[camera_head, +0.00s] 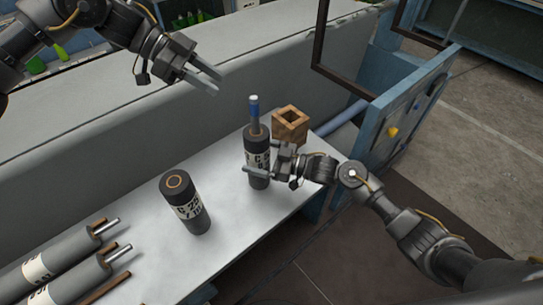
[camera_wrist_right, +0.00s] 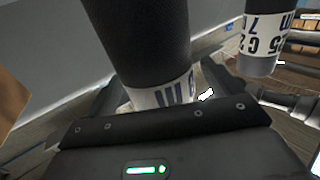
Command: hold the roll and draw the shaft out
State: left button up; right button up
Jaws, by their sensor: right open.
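A dark roll (camera_head: 257,150) with a white label stands upright on the grey bench, and a shaft (camera_head: 254,112) with a blue band and pale tip sticks up out of its top. My right gripper (camera_head: 262,159) is open at the roll's lower right side, with its fingers on either side of it. In the right wrist view the roll (camera_wrist_right: 150,45) fills the space between the fingers; whether they touch it is unclear. My left gripper (camera_head: 217,84) is open and empty, above and to the left of the shaft. A second upright roll (camera_head: 184,203) shows no shaft in its core.
A square wooden box (camera_head: 290,124) with an open top stands just behind the roll. Several rolls with shafts lie at the bench's (camera_head: 150,251) left end. A grey wall (camera_head: 130,128) runs behind the bench. A blue panel (camera_head: 405,113) stands at the right.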

jog(key=shift+w+a, duration=0.15)
jog(key=shift+a, duration=0.2)
jog(key=shift+c, duration=0.3)
